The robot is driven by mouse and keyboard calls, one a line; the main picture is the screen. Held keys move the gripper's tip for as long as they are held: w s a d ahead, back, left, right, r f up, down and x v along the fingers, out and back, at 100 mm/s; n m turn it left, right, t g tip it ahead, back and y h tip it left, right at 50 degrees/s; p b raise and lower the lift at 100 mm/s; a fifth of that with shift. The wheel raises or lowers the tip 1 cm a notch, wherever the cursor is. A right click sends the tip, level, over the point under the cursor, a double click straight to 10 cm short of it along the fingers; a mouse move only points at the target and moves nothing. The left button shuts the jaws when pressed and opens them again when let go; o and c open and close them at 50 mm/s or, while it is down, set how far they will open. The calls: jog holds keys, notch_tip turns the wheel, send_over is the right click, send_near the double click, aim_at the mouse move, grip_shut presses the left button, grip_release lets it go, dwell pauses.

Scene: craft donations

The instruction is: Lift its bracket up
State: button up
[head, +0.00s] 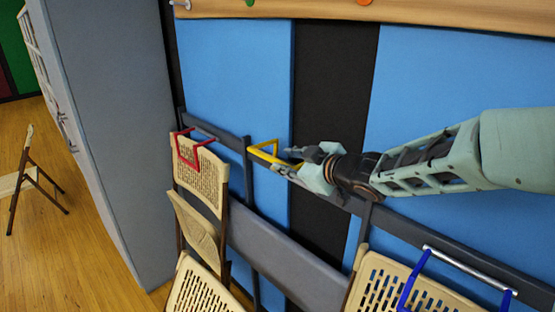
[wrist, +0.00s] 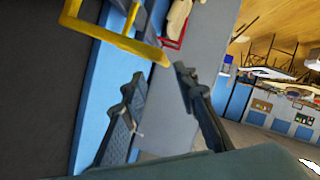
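A yellow bracket (head: 262,147), a bent bar frame, sticks out from the grey rack rail on the wall. It also shows large at the top of the wrist view (wrist: 112,36). My gripper (head: 287,161) is just right of the yellow bracket in the head view, close to its outer end. In the wrist view my gripper (wrist: 158,76) has its two fingers apart with nothing between them. The yellow bar passes just beyond the fingertips; I cannot tell whether they touch. The finger nearer the bracket partly overlaps it in the head view.
A red bracket (head: 186,150) sits over a hanging beige folding chair (head: 205,178) at left. A blue bracket (head: 413,281) is over another chair at lower right. The grey rail (head: 420,238) runs beneath my arm. A grey cabinet (head: 95,120) stands left.

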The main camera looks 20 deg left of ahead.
jog(key=shift+v, duration=1.8)
